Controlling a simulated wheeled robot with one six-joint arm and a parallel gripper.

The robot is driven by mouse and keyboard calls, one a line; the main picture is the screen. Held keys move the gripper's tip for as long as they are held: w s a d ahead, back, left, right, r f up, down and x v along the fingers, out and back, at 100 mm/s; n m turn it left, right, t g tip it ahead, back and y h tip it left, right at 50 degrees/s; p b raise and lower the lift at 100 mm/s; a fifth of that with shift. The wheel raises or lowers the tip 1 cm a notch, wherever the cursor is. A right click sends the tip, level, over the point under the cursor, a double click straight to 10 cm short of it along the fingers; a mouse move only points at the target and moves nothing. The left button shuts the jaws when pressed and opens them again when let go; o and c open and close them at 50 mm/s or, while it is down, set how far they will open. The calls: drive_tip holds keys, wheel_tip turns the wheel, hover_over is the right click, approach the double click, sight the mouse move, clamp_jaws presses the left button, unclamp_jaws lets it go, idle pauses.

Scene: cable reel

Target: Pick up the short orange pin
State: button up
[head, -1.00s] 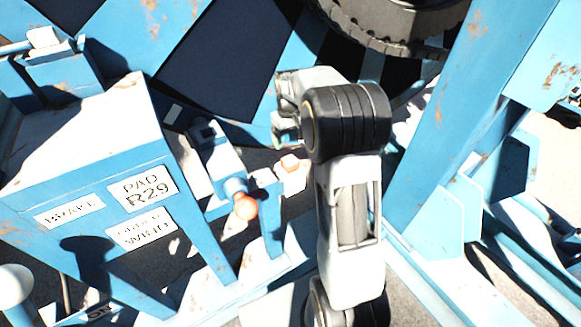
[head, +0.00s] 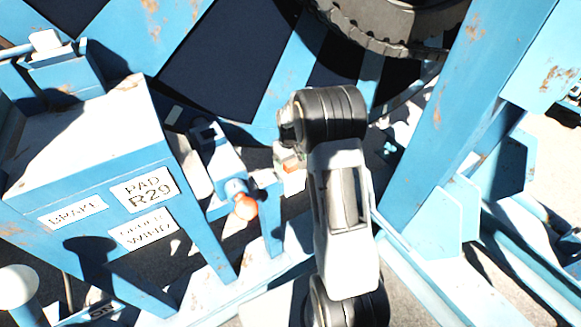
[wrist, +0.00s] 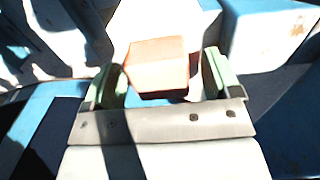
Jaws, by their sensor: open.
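The short orange pin (wrist: 158,62) shows in the wrist view as a blocky orange end with a pale, sunlit top. It lies between the two green-padded fingers of my gripper (wrist: 161,80), with a visible gap on either side. The fingers are open. In the head view only a small orange part of the pin (head: 291,164) shows, on a white block, partly hidden by my gripper (head: 287,155). The pin's lower part is hidden in both views.
A second orange, rounded end (head: 245,207) sticks out from a blue bracket to the left. A blue and white labelled cabinet (head: 145,190) stands farther left. A blue upright (head: 440,130) stands on the right, and a black toothed wheel (head: 390,25) is behind.

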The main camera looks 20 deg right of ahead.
drive_tip(key=shift+f, duration=0.1)
drive_tip(key=c, duration=1.3)
wheel_tip(320, 180, up, 10)
drive_tip(key=shift+r+b, duration=0.1)
drive_tip(key=shift+b, duration=0.3)
drive_tip(key=shift+r, duration=0.1)
drive_tip(key=shift+r+p, duration=0.6)
drive_tip(key=shift+p, duration=0.05)
